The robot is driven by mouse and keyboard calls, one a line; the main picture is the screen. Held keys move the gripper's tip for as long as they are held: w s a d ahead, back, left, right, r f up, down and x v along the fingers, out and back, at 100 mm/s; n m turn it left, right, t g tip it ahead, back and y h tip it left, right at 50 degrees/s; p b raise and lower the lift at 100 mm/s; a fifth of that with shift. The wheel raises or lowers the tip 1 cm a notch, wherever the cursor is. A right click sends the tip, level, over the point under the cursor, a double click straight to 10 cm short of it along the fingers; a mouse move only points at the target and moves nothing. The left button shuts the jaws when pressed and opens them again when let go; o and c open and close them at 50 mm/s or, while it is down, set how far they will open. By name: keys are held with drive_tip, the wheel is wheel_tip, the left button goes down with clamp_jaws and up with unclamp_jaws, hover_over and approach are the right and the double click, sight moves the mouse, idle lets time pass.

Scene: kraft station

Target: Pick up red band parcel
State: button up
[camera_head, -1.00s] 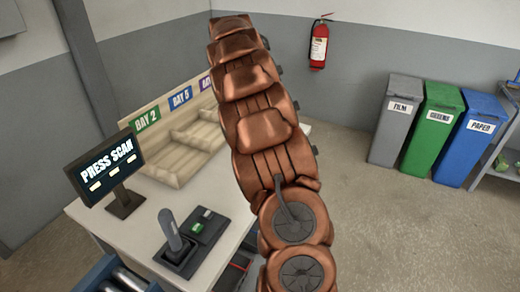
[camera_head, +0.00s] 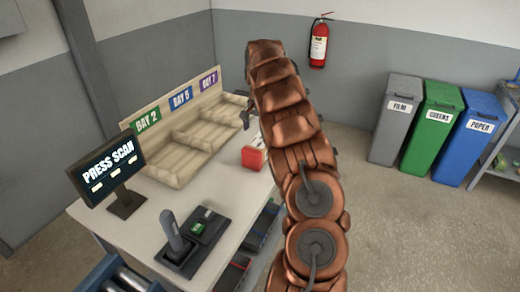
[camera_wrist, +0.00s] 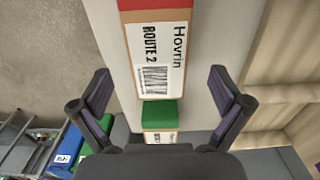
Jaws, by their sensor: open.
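The red band parcel (camera_wrist: 158,50) is in the wrist view, with its red band at the top edge and a white label reading "Hovrin ROUTE 2". In the head view the parcel (camera_head: 252,158) sits on the white table beside the tray, partly hidden by my arm. My gripper (camera_wrist: 160,88) is open, with one finger on each side of the label in the picture and gaps between. The fingers do not touch the parcel; the height above it is unclear. In the head view my gripper is mostly hidden behind the arm.
A green band parcel (camera_wrist: 160,115) lies close to the red one in the wrist view. A beige bay tray (camera_head: 170,172) stands at the table's back. A screen (camera_head: 107,168) and a scanner stand (camera_head: 176,240) are to the left. Bins (camera_head: 430,125) stand far right.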

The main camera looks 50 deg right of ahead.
sight(260, 141)
drive_tip(key=shift+s+f+p, duration=0.15)
drive_tip(key=shift+f+p, duration=0.35)
drive_tip(key=shift+f, duration=0.25)
drive_tip(key=shift+a+f+p, duration=0.1)
drive_tip(key=shift+f+p, duration=0.55)
drive_tip(key=shift+f, duration=1.35)
drive_tip(key=c, duration=1.5)
